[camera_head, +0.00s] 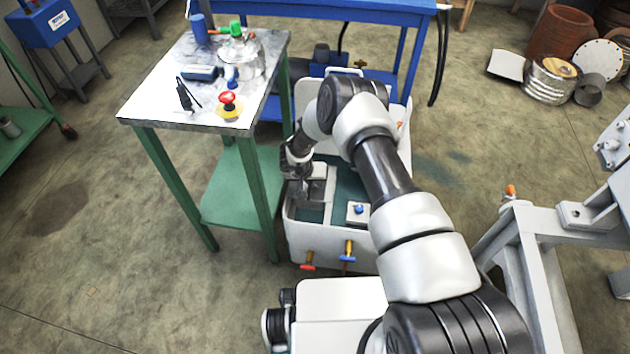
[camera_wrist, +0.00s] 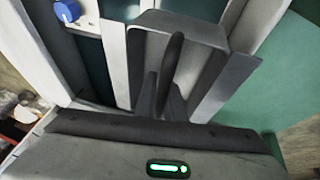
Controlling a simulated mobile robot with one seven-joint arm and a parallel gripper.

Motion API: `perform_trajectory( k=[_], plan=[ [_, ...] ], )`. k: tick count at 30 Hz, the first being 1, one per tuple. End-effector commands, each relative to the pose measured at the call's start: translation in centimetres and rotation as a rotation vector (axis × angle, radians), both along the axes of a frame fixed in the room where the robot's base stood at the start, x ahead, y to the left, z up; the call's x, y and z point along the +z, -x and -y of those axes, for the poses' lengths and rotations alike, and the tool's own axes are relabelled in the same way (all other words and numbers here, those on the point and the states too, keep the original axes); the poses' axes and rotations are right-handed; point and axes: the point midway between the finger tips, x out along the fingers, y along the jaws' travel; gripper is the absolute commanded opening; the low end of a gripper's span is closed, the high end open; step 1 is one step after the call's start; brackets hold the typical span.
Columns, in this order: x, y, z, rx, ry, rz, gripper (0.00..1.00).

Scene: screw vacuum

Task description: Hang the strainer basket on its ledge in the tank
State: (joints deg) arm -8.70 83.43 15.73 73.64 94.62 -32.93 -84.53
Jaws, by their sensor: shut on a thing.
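The white tank (camera_head: 300,248) stands on the floor right of the table, with a dark teal interior (camera_head: 349,181). The grey strainer basket (camera_head: 319,186) is at the tank's left side, partly covered by my gripper (camera_head: 302,172). In the wrist view my gripper (camera_wrist: 166,98) is shut on the basket, its dark fingers close together at the basket's near side. The basket (camera_wrist: 190,28) shows as a grey, open-topped shape between pale tank edges. I cannot tell which edge is the ledge, nor whether the basket touches it.
A white block with a blue knob (camera_head: 359,209) sits at the tank's near right. The green-legged table (camera_head: 160,118), with a red button (camera_head: 227,98), stands close on the left. A grey frame (camera_head: 535,225) stands right.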

Motion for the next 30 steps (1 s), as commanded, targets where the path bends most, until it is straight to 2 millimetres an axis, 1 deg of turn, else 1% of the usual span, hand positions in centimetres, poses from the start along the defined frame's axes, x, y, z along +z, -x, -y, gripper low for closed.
perform_trajectory(
  k=[16,30],
  plan=[
    [-0.1,0.0,0.0,0.000,0.000,0.001,0.00],
    [-1.5,0.0,0.0,0.001,0.001,0.001,0.00]
  ],
)
